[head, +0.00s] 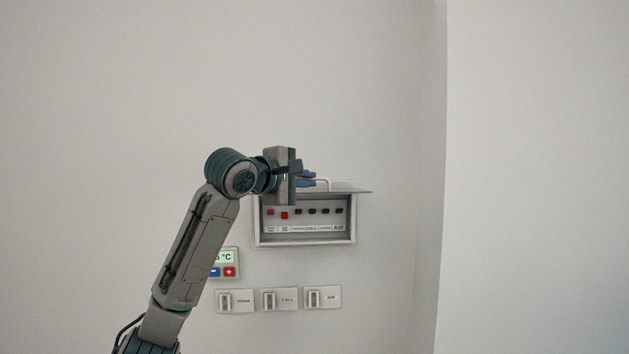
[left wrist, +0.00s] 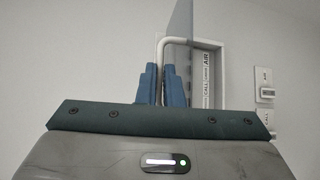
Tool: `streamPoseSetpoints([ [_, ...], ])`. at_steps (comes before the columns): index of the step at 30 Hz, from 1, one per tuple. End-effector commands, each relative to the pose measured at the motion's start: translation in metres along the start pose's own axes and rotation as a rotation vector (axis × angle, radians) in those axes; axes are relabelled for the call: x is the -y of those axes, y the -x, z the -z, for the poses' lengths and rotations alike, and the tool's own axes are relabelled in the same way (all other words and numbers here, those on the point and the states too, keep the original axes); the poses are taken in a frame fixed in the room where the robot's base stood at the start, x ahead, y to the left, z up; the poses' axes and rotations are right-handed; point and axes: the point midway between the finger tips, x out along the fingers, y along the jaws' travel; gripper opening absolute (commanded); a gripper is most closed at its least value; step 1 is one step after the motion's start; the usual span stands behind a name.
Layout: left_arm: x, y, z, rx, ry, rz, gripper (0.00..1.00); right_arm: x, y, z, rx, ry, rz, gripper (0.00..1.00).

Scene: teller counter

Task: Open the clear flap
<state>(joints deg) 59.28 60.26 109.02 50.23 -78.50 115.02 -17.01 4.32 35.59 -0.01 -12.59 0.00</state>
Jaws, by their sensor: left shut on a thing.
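The clear flap (head: 350,188) stands raised at the top of a grey wall box, sticking out roughly level so that the box front is uncovered. In the left wrist view the flap (left wrist: 181,20) shows as a thin see-through panel. Its pale bar handle (head: 326,181) also shows in the left wrist view (left wrist: 164,46). My left gripper (head: 310,179) is shut on the handle; its blue fingers (left wrist: 160,82) close around the bar. My right gripper is in neither view.
The box (head: 304,242) holds a row of red and black switches over a label strip. A wall corner stands to the right. The wall above is bare.

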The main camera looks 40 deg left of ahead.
Motion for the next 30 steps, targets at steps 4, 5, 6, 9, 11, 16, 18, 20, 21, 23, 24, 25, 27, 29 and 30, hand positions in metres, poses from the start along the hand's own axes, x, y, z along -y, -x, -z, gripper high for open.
streamPoseSetpoints([
  [4, -0.011, 0.001, 0.001, 0.002, 0.040, 0.038, 0.00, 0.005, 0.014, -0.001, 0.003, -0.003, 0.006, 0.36],
  [5, -0.011, 0.001, 0.001, 0.002, 0.045, 0.044, 0.00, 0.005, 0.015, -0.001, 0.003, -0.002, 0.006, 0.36],
  [6, -0.012, 0.002, 0.002, 0.002, 0.050, 0.050, 0.00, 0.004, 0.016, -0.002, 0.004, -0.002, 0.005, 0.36],
  [9, -0.013, 0.002, 0.002, 0.002, 0.060, 0.060, 0.00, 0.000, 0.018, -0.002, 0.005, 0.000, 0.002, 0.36],
  [11, -0.013, 0.002, 0.003, 0.001, 0.064, 0.064, 0.00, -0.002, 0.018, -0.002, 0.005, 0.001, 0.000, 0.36],
  [16, -0.012, 0.001, 0.003, 0.001, 0.067, 0.067, 0.00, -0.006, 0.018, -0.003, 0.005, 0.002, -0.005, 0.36],
  [18, -0.012, 0.001, 0.003, 0.000, 0.066, 0.067, 0.00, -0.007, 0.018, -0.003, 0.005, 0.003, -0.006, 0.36],
  [20, -0.012, 0.001, 0.003, 0.000, 0.066, 0.067, 0.00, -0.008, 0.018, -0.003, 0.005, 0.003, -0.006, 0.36],
  [21, -0.012, 0.001, 0.003, 0.000, 0.066, 0.066, 0.00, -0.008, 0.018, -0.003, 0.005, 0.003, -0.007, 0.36],
  [23, -0.012, 0.001, 0.003, 0.000, 0.066, 0.066, 0.09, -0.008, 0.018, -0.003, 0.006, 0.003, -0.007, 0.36],
  [24, -0.012, 0.001, 0.003, 0.000, 0.066, 0.066, 0.16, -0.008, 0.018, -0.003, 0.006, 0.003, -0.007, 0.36],
  [25, -0.012, 0.001, 0.003, 0.000, 0.066, 0.066, 0.16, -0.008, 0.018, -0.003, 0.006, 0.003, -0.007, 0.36],
  [27, -0.012, 0.001, 0.003, 0.000, 0.065, 0.066, 0.16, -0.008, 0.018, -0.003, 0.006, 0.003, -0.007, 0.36],
  [29, -0.012, 0.001, 0.003, 0.000, 0.065, 0.066, 0.16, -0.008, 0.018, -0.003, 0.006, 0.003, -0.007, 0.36],
  [30, -0.012, 0.001, 0.003, 0.001, 0.065, 0.066, 0.16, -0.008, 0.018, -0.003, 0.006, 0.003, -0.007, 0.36],
])
